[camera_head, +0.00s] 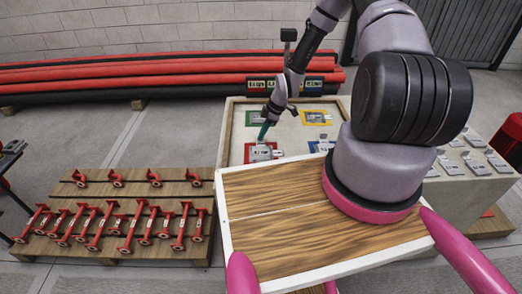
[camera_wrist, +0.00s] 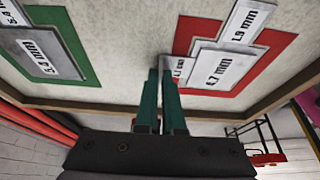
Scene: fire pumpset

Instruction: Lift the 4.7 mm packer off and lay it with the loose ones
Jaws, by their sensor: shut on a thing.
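The 4.7 mm packer (camera_wrist: 215,66) is a grey plate with a white label, at the red-framed place in the wrist view. A small tab with a partly hidden label (camera_wrist: 179,68) is at its left end. My gripper's green fingers (camera_wrist: 161,74) are close together and shut at this end; the fingertips hide the exact contact. A plate marked 1.9 mm (camera_wrist: 243,24) lies just beyond it, and the 4.7 mm plate overlaps it. In the head view my gripper (camera_head: 264,131) points down over the red place (camera_head: 262,153). Loose grey packers (camera_head: 472,158) lie at the right end of the bench.
A green-framed place (camera_wrist: 60,50) holds plates marked 3.8 mm and 5.4 mm. Yellow (camera_head: 316,117) and blue (camera_head: 322,145) places are nearby on the bench. Red-and-black pipes (camera_head: 150,75) run behind. Red pipe supports (camera_head: 110,225) stand on a pallet at left.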

